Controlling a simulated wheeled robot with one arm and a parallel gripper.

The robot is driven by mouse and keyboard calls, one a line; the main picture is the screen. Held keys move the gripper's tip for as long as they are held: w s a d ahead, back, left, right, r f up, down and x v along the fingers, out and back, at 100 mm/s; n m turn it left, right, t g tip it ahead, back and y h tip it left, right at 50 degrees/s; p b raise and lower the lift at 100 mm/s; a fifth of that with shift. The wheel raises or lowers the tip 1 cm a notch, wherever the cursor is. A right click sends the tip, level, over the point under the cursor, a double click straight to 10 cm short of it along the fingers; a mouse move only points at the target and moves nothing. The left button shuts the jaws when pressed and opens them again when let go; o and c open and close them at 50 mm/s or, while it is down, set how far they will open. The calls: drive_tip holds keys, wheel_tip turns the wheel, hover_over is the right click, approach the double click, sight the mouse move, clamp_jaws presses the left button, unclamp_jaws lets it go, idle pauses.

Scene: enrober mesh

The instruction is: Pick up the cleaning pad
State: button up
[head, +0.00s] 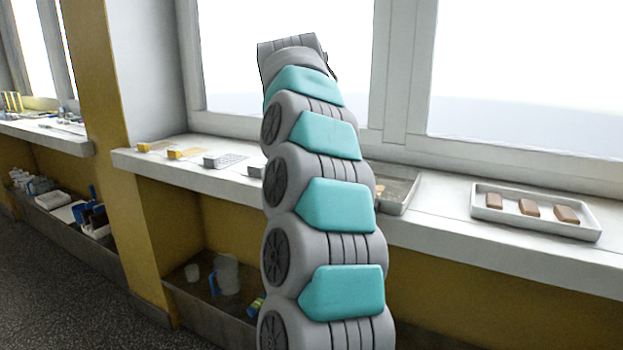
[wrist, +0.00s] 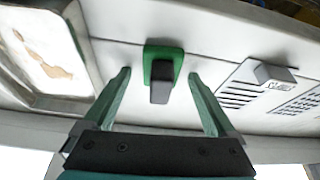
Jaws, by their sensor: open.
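The cleaning pad (wrist: 163,62) shows in the wrist view as a green square pad with a dark block-like handle on it. It lies on the white sill, near the middle of the picture. My gripper (wrist: 159,74) is open, with one teal finger on each side of the pad. There are gaps between the fingers and the pad, and nothing is held. In the head view my arm rises in front of the sill; the pad and my gripper's fingers are hidden there.
A tray with brown smears (wrist: 50,45) lies left of the pad in the wrist view. A grey block (wrist: 272,74) beside slotted plates lies to the right. In the head view, a white tray (head: 483,212) holds three brown bars; a window backs the sill.

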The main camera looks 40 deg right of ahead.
drive_tip(key=shift+c, duration=0.3)
clamp_jaws()
idle(0.4)
drive_tip(key=shift+r, duration=0.15)
drive_tip(key=shift+r, duration=1.7)
drive_tip(key=shift+s+a+b, duration=0.1)
drive_tip(key=shift+s+b, duration=0.45)
drive_tip(key=shift+s, duration=0.85)
drive_tip(key=s, duration=0.4)
drive_tip(key=s+r+b, duration=0.1)
drive_tip(key=s, duration=0.3)
drive_tip(key=s+b, duration=0.1)
drive_tip(key=s, duration=0.4)
drive_tip(key=shift+a+r, duration=0.25)
drive_tip(key=shift+a, duration=0.15)
drive_tip(key=shift+s, duration=0.1)
